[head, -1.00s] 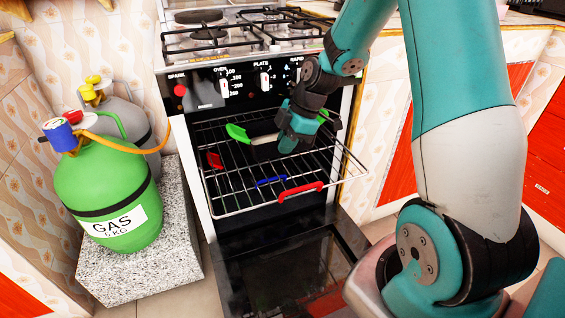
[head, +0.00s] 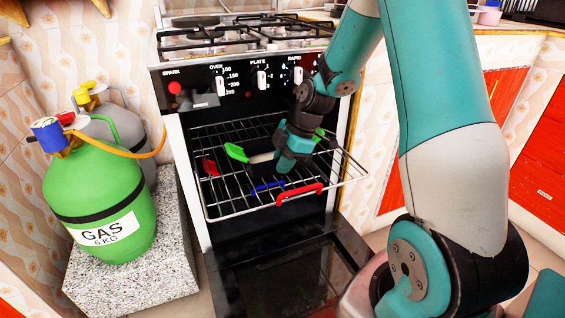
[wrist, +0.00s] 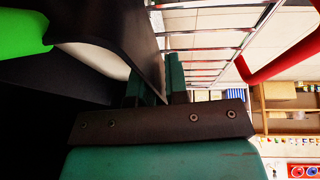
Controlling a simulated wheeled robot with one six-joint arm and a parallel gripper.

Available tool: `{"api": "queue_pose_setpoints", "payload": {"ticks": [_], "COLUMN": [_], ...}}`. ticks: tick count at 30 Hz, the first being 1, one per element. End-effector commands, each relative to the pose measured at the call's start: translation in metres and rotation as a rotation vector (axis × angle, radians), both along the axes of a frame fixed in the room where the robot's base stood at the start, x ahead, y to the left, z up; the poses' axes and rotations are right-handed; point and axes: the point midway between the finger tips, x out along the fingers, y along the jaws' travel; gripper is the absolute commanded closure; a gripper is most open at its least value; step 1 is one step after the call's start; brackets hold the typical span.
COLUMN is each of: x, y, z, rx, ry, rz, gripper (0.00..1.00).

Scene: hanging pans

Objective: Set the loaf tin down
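The loaf tin is dark with a pale inside and green handles; its left handle (head: 236,152) shows in the head view. It is over the pulled-out wire oven rack (head: 230,207), inside the oven's front opening. My gripper (head: 287,160) reaches down from the right and covers much of the tin. In the wrist view, the tin's dark wall (wrist: 140,35) runs between my two fingers (wrist: 155,85), which are shut on it. A green handle shows at upper left there. Whether the tin's base touches the rack wires is hidden.
A red handle (head: 299,194) is at the rack's front. A blue piece (head: 268,186) and a smaller red piece (head: 210,167) show among the wires. The oven door (head: 285,270) hangs open below. A green gas bottle (head: 100,195) stands on a granite block at left.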

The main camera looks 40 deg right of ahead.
Motion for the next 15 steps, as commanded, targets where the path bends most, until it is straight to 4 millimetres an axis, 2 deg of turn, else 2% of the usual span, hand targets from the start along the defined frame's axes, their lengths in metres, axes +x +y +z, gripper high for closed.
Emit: {"api": "queue_pose_setpoints", "payload": {"ticks": [2,10,15], "x": [0.0,0.0,-0.003], "y": [0.0,0.0,-0.006], "z": [0.0,0.002,0.021], "rx": [0.0,0.0,-0.002], "ry": [0.0,0.0,-0.003], "rz": [0.0,0.0,-0.003], "gripper": [0.71,0.71,0.71]}}
